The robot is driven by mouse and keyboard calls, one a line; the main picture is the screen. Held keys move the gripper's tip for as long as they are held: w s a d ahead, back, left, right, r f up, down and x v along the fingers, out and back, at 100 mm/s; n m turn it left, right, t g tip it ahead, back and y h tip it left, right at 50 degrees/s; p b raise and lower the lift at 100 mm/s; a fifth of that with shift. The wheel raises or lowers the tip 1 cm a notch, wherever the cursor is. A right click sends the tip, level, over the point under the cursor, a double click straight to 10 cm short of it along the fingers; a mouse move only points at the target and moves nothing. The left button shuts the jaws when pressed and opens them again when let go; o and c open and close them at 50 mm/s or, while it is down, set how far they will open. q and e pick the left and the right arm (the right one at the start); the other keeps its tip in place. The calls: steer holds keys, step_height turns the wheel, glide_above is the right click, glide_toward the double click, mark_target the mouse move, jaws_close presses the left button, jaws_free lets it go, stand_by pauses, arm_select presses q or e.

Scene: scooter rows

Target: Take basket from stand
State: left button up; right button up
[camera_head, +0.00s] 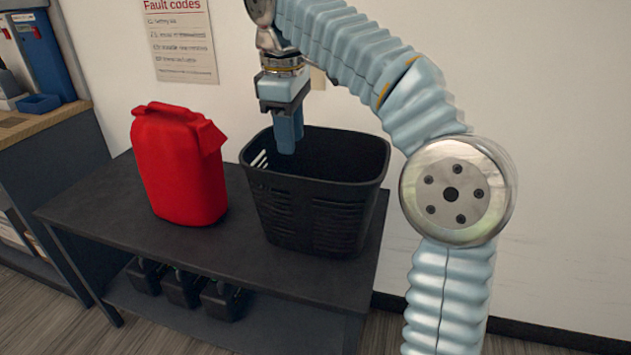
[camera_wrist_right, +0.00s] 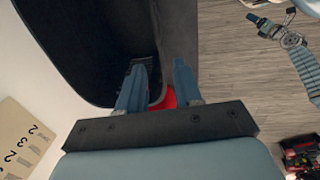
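The black slatted basket (camera_head: 315,215) stands upright on a dark stand (camera_head: 110,205). My right gripper (camera_head: 287,145) reaches down at the basket's back left rim, with its fingertips overlapping the opening. In the right wrist view, the two fingers of the gripper (camera_wrist_right: 157,85) are apart, with the basket's dark wall (camera_wrist_right: 95,45) beside and beyond them. I cannot tell whether the fingers touch the rim.
A red jug (camera_head: 180,165) stands on the stand close to the basket's left. Several black items (camera_head: 182,290) sit on the lower shelf. A wall with a poster (camera_head: 180,40) is behind, and a workbench (camera_head: 50,125) is at the left.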

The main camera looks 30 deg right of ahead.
steer(key=d, duration=0.1)
steer(key=b, duration=0.2)
glide_above(302, 196)
steer(key=f, duration=0.6)
steer(key=shift+s+a+f, duration=0.1)
steer(key=shift+a+f, duration=0.1)
steer(key=shift+f, duration=0.05)
steer(key=f, duration=0.5)
steer(key=shift+d+f+b, duration=0.2)
steer(key=shift+f+b, duration=0.1)
steer(key=shift+f, duration=0.05)
arm_select(q)
steer(key=shift+w+d+f, duration=0.1)
steer(key=shift+w+f, duration=0.1)
steer(key=shift+f, duration=0.4)
steer(key=shift+w+d+f, duration=0.1)
steer(key=shift+w+f, duration=0.05)
steer(key=shift+f, duration=0.45)
arm_select(e)
steer(key=shift+c, duration=0.3)
jaws_close()
